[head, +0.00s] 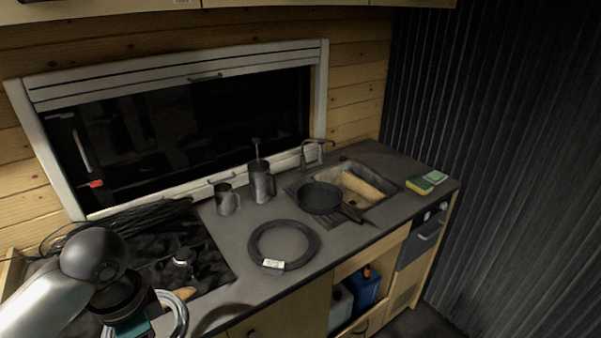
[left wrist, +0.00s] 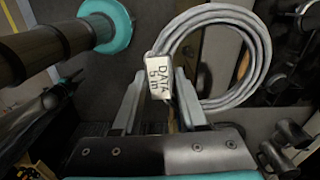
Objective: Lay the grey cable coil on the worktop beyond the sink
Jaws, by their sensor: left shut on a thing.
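My left gripper (left wrist: 160,95) is shut on the grey cable coil (left wrist: 262,60), with a white label reading "DATA 5 M" between its fingers. In the head view the coil (head: 181,312) shows partly at the lower left, near the hob; my arm hides much of it and the fingertips. The sink (head: 372,191) is set in the worktop (head: 255,222) toward the right, with a dark pan (head: 319,198) over its left part. The worktop beyond it holds a yellow-green sponge (head: 419,186) and a green-and-white item (head: 436,177). My right gripper is not in view.
A black coil (head: 258,252) with a white label lies on the worktop before the sink. A mug (head: 227,200) and a dark plunger pot (head: 262,184) stand near the window. A tap (head: 313,147) rises behind the sink. Dark cable (head: 150,214) lies over the hob. A ribbed wall bounds the right.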

